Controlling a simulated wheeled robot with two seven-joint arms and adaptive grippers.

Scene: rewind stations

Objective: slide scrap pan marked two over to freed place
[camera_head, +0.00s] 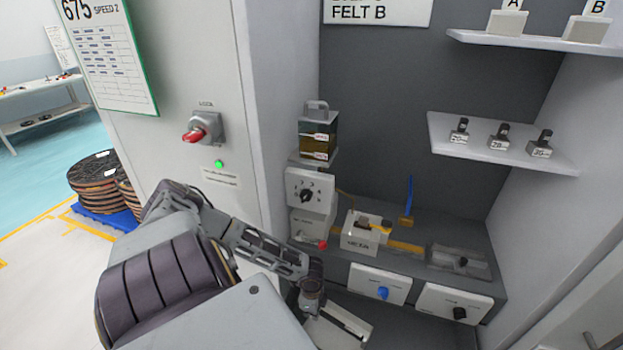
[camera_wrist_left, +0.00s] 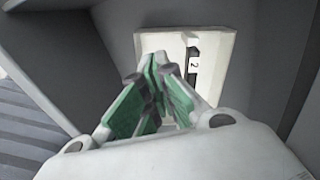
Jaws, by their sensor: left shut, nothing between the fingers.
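The scrap pan (camera_wrist_left: 222,44) is a pale, shallow, square tray in the wrist view. A dark bar crosses it and carries a white label with a 2. In the head view the pan (camera_head: 345,318) shows at the bottom, partly hidden by my left arm and cut by the frame edge. My left gripper (camera_head: 311,306) is over or beside its left part. In the wrist view the green-padded fingers (camera_wrist_left: 152,62) are shut together and empty, overlapping the pan's near left part. Whether they touch it I cannot tell. My right gripper is not in view.
Above the pan, a counter holds a white box (camera_head: 358,240), a blue-handled brush (camera_head: 407,203) and a grey clamp-like part (camera_head: 459,262). Panels with a blue knob (camera_head: 382,292) and a black knob (camera_head: 459,313) face forward. Grey walls close in the bay. A red switch (camera_head: 197,134) is on the left cabinet.

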